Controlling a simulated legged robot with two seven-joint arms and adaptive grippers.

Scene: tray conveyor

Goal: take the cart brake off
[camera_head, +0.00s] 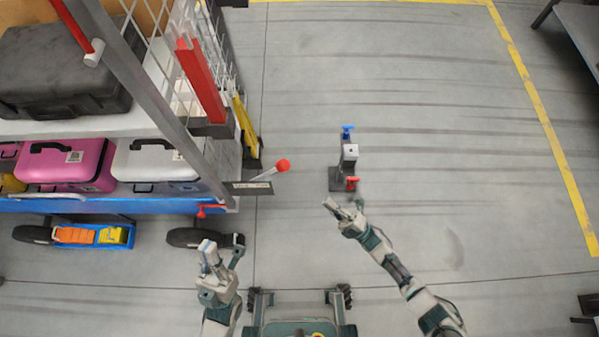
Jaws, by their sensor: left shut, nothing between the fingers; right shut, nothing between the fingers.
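The cart (120,205) stands at the left, a shelf unit with a blue lower edge and black wheels. A lever with a red ball knob (283,165) sticks out to the right from a dark labelled plate (252,188) at the cart's near right corner; the label is too small to read. A small red part (208,210) sits above the near wheel (190,238). I cannot tell which of the two is the brake. My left gripper (208,246) is shut and empty, just below the wheel in the picture. My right gripper (332,206) is shut and empty, right of and below the knob.
A small post with a blue and a red valve-like handle (350,155) stands on the floor just above my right gripper. The cart bears pink (65,165), white and black cases.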

